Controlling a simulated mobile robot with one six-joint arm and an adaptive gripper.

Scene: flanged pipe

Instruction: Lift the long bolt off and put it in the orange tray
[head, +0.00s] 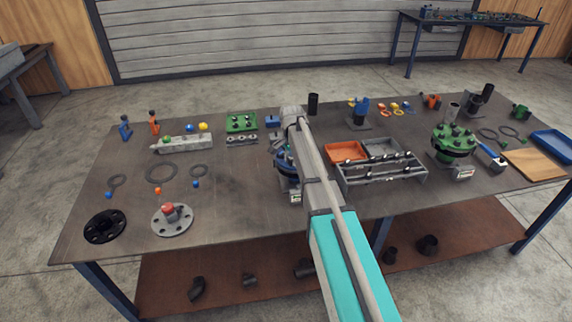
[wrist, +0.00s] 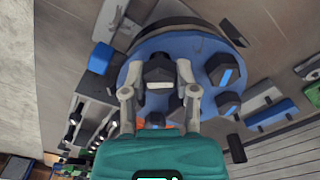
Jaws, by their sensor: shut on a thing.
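A blue round flange (wrist: 190,45) fills the upper middle of the wrist view, with several dark hex bolt heads on it. My gripper (wrist: 157,82) has one finger on each side of a dark bolt (wrist: 158,70) and is shut on it. The bolt is seen head-on over the flange, so I cannot tell its length or whether it is clear of its hole. In the head view the blue flange (head: 284,168) is mostly hidden behind my arm, and my gripper is hidden too. The orange tray (head: 346,145) lies just right of my arm, beside a grey tray.
A grey rack (head: 385,178) with several bolts stands in front of the orange tray. A green flanged pipe (head: 455,140) stands further right. A green block (head: 241,122) and a grey bar (head: 181,144) lie left of my arm. The table's front middle is clear.

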